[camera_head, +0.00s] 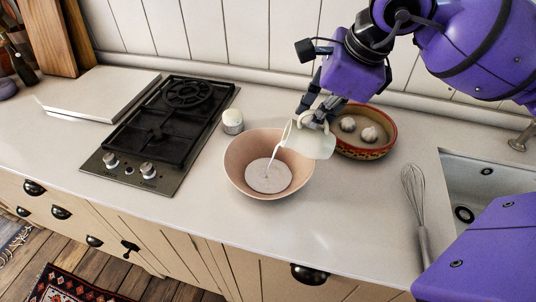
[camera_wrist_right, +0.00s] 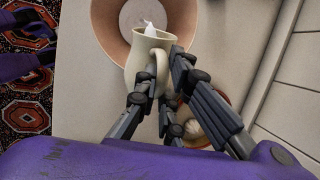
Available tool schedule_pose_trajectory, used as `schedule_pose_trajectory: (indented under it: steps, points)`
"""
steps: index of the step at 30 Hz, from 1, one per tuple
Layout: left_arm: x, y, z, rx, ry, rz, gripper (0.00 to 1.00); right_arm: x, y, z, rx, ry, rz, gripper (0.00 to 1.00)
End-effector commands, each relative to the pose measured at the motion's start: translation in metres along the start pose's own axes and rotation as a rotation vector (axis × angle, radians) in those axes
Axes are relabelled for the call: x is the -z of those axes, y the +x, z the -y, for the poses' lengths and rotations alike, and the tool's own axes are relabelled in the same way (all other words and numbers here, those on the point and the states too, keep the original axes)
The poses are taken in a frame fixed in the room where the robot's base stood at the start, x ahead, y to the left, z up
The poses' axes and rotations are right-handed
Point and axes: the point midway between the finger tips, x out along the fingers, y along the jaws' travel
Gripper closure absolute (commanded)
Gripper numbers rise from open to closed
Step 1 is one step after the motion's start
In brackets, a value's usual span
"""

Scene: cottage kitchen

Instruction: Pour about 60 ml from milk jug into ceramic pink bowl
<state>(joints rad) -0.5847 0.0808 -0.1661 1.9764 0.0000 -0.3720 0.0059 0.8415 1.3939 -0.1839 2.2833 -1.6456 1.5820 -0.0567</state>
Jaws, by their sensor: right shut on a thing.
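The cream milk jug (camera_head: 312,143) is tilted with its spout toward the left, over the right side of the ceramic pink bowl (camera_head: 236,165). A thin white stream of milk (camera_head: 272,158) falls from the spout into the bowl. A pale pool of milk (camera_head: 268,180) covers the bowl's bottom. My right gripper (camera_head: 318,117) is shut on the jug at its handle side. The right wrist view shows its fingers (camera_wrist_right: 163,95) at the handle of the jug (camera_wrist_right: 143,52), with the bowl (camera_wrist_right: 112,30) beyond. My left gripper is not seen clearly in either view.
A patterned bowl with garlic bulbs (camera_head: 366,152) stands just right of the jug. A small white-topped jar (camera_head: 232,122) stands behind the pink bowl. A gas hob (camera_head: 150,135) is at left. A whisk (camera_head: 415,200) lies near the sink (camera_head: 490,185). Counter in front is clear.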

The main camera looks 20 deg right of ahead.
Motion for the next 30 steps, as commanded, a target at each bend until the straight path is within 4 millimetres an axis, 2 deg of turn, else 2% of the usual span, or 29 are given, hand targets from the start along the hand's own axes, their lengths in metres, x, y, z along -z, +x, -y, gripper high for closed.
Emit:
schedule_pose_trajectory:
  steps: [10, 16, 22, 30]
  points:
    - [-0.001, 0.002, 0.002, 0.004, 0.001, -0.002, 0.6, -0.006, 0.002, 0.0, 0.007, -0.006, -0.025, 1.0]
    - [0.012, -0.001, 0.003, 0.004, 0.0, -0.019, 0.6, 0.004, -0.006, 0.001, 0.006, 0.002, 0.017, 1.0]
    - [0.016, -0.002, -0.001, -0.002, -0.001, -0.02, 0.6, 0.012, -0.01, -0.001, -0.006, 0.013, 0.12, 1.0]
    - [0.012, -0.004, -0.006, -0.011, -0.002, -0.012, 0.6, 0.013, -0.011, 0.0, -0.01, 0.015, 0.161, 1.0]
